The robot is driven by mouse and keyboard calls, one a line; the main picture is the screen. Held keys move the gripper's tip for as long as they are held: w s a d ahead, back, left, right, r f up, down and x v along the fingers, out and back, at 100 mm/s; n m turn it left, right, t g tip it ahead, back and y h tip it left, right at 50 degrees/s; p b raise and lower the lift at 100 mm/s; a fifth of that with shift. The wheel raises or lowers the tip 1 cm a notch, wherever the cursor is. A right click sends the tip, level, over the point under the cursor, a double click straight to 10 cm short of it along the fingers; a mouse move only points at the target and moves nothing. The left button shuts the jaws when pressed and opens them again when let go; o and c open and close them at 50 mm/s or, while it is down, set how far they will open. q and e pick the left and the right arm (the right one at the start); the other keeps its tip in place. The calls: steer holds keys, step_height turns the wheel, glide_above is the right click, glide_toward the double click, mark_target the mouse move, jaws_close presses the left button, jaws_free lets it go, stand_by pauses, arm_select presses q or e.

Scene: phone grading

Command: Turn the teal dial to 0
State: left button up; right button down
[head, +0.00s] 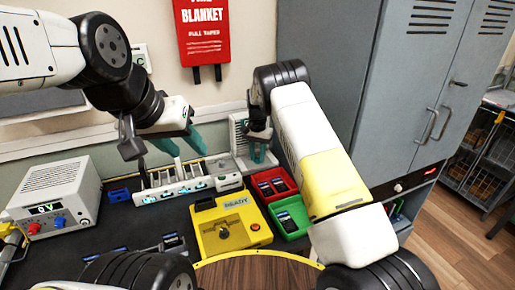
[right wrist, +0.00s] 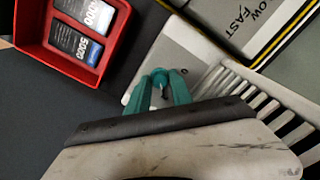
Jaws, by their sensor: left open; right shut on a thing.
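The light grey device (head: 239,146) with a slotted side stands at the back of the bench, against the wall. Its pale face (right wrist: 170,50) also shows in the right wrist view. My right gripper (head: 258,152) is at this device. In the right wrist view its teal fingers (right wrist: 160,88) are shut on a small rounded teal dial (right wrist: 160,73) on the face. The fingers hide most of the dial, and I cannot tell its setting. A small dark mark is right of it. My left gripper (head: 180,146) is open and empty above the white slotted rack (head: 175,186).
A power supply (head: 52,197) stands at the left. A grey cabinet (head: 400,90) bounds the right side.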

steer(key=shift+n, duration=0.4)
steer(key=n, duration=0.3)
steer(key=shift+n, duration=0.4)
steer(key=n, duration=0.4)
steer(key=shift+n, duration=0.3)
steer(key=n, duration=0.8)
steer(key=shift+n, duration=0.4)
steer(key=c, duration=1.1)
jaws_free()
steer(key=shift+c, duration=0.2)
